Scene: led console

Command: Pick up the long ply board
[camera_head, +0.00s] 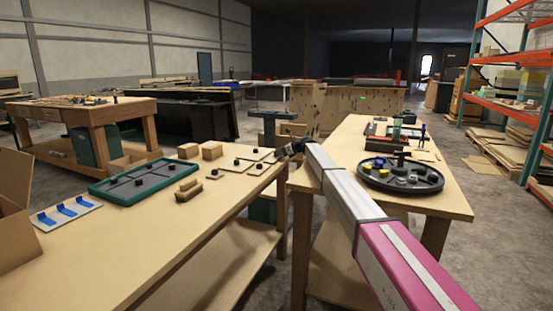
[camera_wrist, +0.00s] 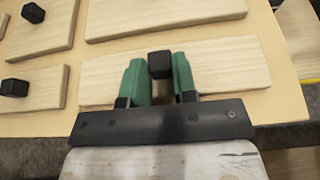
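The long ply board (camera_wrist: 225,62) is a pale, narrow wooden strip with a black block-shaped knob (camera_wrist: 160,64) on top. It lies along the table edge in the wrist view. My gripper (camera_wrist: 160,78) has two green fingers, one on each side of this knob. Both fingers appear to press against its sides, with no clear gap. In the head view my gripper (camera_head: 291,149) is low at the far right edge of the near table and hides much of the board. Whether the board is lifted cannot be told.
Other ply boards with black knobs (camera_wrist: 40,38) lie close by, one right beside the long board (camera_wrist: 150,15). The near table (camera_head: 130,255) also holds a green-framed tray (camera_head: 100,188) and wooden blocks (camera_head: 211,150). A second table (camera_head: 430,200) with a round black tray (camera_head: 378,183) stands right.

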